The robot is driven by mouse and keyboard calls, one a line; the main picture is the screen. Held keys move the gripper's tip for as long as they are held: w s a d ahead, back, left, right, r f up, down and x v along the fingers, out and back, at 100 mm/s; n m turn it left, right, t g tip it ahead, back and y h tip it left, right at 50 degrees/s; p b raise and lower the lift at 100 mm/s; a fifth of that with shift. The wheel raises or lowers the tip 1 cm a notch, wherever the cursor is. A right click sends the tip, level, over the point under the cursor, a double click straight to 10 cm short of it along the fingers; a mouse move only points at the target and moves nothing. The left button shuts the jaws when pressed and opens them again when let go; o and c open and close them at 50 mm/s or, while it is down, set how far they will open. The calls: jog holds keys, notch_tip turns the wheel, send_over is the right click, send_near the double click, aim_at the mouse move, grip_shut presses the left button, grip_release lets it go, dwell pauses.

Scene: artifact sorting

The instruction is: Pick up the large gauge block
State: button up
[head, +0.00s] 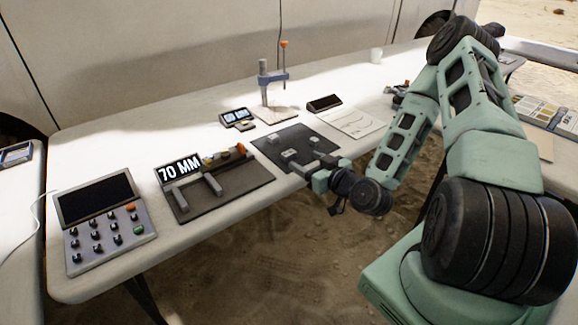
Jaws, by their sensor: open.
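A dark mat (270,146) lies near the front edge of the white table. A light grey block (289,154) lies flat on its left part, and a smaller grey block (312,140) lies farther back. The light grey block looks like the larger one, but I cannot tell for sure which is the large gauge block. My gripper (308,163) is open, low over the mat's front right part, with its fingers pointing left. It is beside the light grey block. I see nothing held, and the gripper may hide part of the mat and other blocks.
Left of the mat is a measuring fixture (240,181) with a "70 MM" display (178,168), then a keypad panel (99,219). Behind stand a blue-grey gauge stand (265,85) and small displays (237,116). A paper sheet (358,123) lies to the right.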

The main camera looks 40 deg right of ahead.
aim_at(291, 155)
jog(key=shift+w+f+b, duration=0.2)
jog(key=shift+w+b, duration=0.25)
jog(key=shift+w+f+b, duration=0.2)
jog(key=shift+w+b, duration=0.25)
jog(key=shift+w+a+r+b, duration=0.1)
jog(key=shift+w+r+b, duration=0.05)
jog(key=shift+w+b, duration=0.4)
jog(key=shift+w+a+f, duration=0.1)
jog(key=shift+w+f, duration=0.05)
jog(key=shift+w, duration=0.7)
jog(key=shift+w+a+f, duration=0.1)
jog(key=shift+w+f, duration=0.05)
jog(key=shift+w, duration=0.75)
jog(key=shift+w+a+f, duration=0.1)
jog(key=shift+w+f, duration=0.05)
jog(key=shift+w, duration=0.7)
jog(key=c, duration=1.1)
